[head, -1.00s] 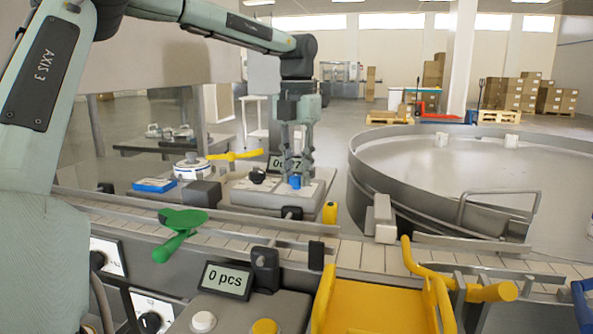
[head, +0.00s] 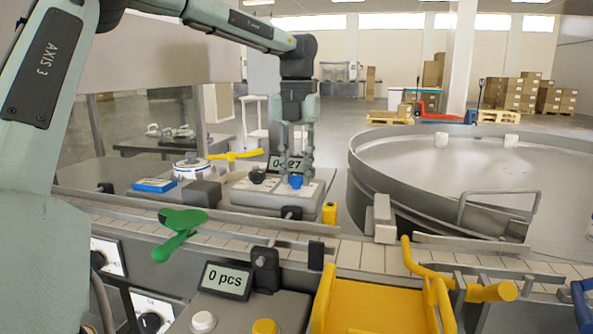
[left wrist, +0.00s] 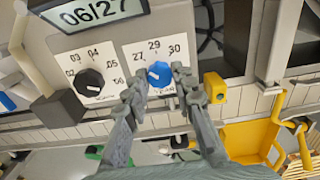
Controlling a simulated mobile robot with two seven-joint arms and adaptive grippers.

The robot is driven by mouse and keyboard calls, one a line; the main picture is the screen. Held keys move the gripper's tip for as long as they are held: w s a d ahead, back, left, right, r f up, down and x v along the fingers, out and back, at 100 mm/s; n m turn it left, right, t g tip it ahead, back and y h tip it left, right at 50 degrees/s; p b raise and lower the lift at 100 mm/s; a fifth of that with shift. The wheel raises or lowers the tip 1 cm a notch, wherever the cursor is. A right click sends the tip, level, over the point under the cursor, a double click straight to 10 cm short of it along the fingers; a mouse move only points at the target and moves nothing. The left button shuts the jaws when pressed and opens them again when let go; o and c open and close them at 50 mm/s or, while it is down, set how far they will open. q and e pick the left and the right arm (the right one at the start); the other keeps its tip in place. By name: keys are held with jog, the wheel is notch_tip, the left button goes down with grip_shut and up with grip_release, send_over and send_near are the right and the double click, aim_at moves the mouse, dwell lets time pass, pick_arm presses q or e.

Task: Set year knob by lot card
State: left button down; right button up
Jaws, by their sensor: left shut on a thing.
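The blue year knob (left wrist: 158,74) sits on a white dial plate marked 27, 29 and 30 in the left wrist view; it also shows in the head view (head: 296,181). My left gripper (head: 296,170) points down with its fingers (left wrist: 160,85) on both sides of the knob, shut on it. A pale mark on the knob points roughly toward 27. The display (left wrist: 95,10) above reads 06/27; in the head view my fingers partly cover it. A black knob (left wrist: 90,83) with numbers 02 to 06 is to the left. I cannot make out a lot card. My right gripper is out of view.
A conveyor (head: 345,252) runs in front of the dial box. A yellow block (head: 330,213) stands just right of the box. A large round steel table (head: 440,170) is at right.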

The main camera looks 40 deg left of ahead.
aim_at(297, 176)
pick_arm(q)
jog(key=c, duration=1.3)
grip_release()
jog(key=shift+o, duration=0.2)
notch_tip(297, 176, up, 12)
